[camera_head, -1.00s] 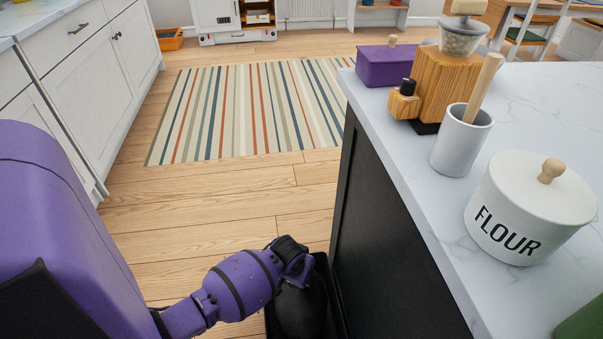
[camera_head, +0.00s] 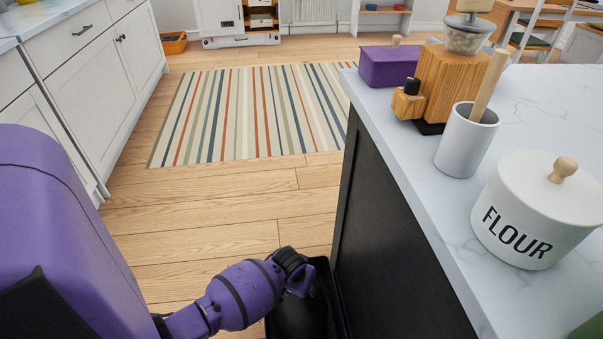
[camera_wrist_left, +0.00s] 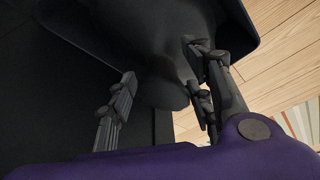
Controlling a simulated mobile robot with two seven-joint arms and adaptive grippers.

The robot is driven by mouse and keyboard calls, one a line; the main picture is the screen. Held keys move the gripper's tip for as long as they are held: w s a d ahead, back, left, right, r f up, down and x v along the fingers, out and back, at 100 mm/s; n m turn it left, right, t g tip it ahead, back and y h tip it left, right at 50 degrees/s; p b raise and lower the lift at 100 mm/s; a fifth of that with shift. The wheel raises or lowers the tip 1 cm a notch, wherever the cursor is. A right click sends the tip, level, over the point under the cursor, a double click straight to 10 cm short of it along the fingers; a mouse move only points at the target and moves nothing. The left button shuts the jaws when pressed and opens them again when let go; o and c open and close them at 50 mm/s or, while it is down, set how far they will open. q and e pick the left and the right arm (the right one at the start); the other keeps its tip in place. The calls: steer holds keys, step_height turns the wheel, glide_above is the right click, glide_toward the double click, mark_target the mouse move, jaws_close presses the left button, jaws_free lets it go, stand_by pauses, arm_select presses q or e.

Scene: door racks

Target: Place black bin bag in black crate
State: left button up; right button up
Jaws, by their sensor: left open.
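The black crate (camera_head: 330,298) stands on the floor against the dark side of the island, at the bottom of the head view. The black bin bag (camera_head: 297,318) shows as a dark rounded shape inside the crate's outline, partly hidden by my left arm. My left gripper (camera_head: 302,282) is over the bag and crate. In the left wrist view its fingers (camera_wrist_left: 160,105) are spread apart, with the bag (camera_wrist_left: 165,90) just beyond and between them. The crate's rim (camera_wrist_left: 235,25) shows behind the bag there. My right gripper is not in view.
The island's dark side panel (camera_head: 390,230) rises close to the right of the crate. On its white top stand a flour canister (camera_head: 530,220), a white utensil pot (camera_head: 466,142) and a purple box (camera_head: 390,66). Wooden floor and a striped rug (camera_head: 250,115) lie clear ahead.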

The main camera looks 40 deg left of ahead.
arm_select(q)
steer(key=shift+r, duration=0.1)
steer(key=shift+s+r, duration=0.1)
steer(key=shift+r, duration=0.3)
steer(key=a+p+v, duration=0.1)
steer(key=p+v, duration=0.4)
steer(key=v, duration=0.6)
steer(key=s+d+f+m+t, duration=0.15)
steer(key=s+d, duration=0.25)
steer(key=s, duration=0.6)
steer(key=s+d+f+m, duration=0.1)
steer(key=s+d+f, duration=0.2)
steer(key=s, duration=0.7)
steer(key=s+d+r+t, duration=0.1)
steer(key=s+d+r, duration=0.1)
steer(key=s, duration=0.4)
steer(key=s+d+r+t, duration=0.1)
steer(key=s+d+r, duration=0.1)
steer(key=s+r, duration=0.3)
steer(key=shift+s+d+r+m+h, duration=0.3)
steer(key=shift+s+m, duration=0.15)
steer(key=shift+s, duration=0.55)
